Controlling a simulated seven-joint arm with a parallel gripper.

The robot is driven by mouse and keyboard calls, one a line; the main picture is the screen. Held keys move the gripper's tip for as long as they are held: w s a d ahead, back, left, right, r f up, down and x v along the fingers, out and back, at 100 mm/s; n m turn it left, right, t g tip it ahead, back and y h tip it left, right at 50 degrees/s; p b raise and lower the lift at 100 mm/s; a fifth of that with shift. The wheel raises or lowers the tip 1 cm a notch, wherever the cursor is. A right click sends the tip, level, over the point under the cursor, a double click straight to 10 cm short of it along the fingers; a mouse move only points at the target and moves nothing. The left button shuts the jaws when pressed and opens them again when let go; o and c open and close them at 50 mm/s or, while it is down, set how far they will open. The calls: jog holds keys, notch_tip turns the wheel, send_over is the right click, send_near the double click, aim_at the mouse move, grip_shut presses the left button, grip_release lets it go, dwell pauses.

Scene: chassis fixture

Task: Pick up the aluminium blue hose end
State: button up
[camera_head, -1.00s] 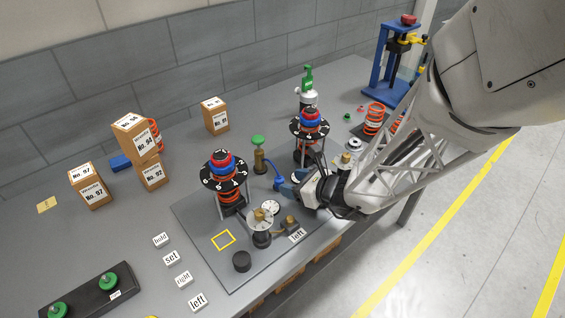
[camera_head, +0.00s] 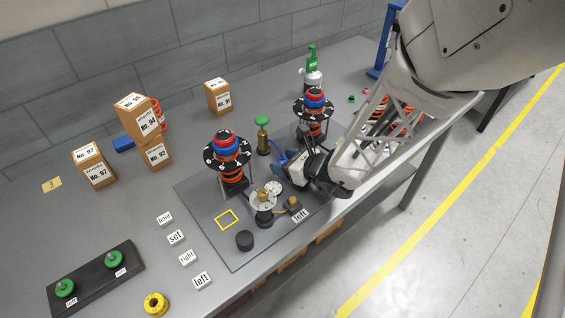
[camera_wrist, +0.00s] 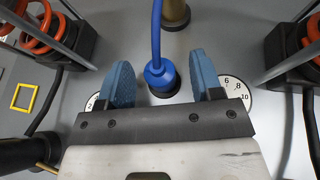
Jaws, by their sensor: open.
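The blue hose end shows in the wrist view (camera_wrist: 161,78) as a round blue fitting with a blue hose rising from it, above a dark round base. It lies between the two blue finger pads of my gripper (camera_wrist: 162,76), with a gap visible on each side. My gripper is open and empty. In the head view, a short length of blue hose (camera_head: 280,157) shows just beyond my gripper (camera_head: 286,172); the end itself is mostly hidden by the fingers.
Two orange spring units stand on the grey fixture plate, left (camera_head: 228,162) and right (camera_head: 314,108), flanking my gripper. A brass post with a green knob (camera_head: 263,136) stands behind the hose. A dial (camera_wrist: 235,93) lies beside the right finger.

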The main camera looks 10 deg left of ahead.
aim_at(285, 160)
jog(key=shift+c, duration=0.4)
jog(key=c, duration=0.9)
jog(key=shift+r, duration=0.15)
jog(key=shift+c, duration=0.2)
jog(key=shift+r, duration=4.85)
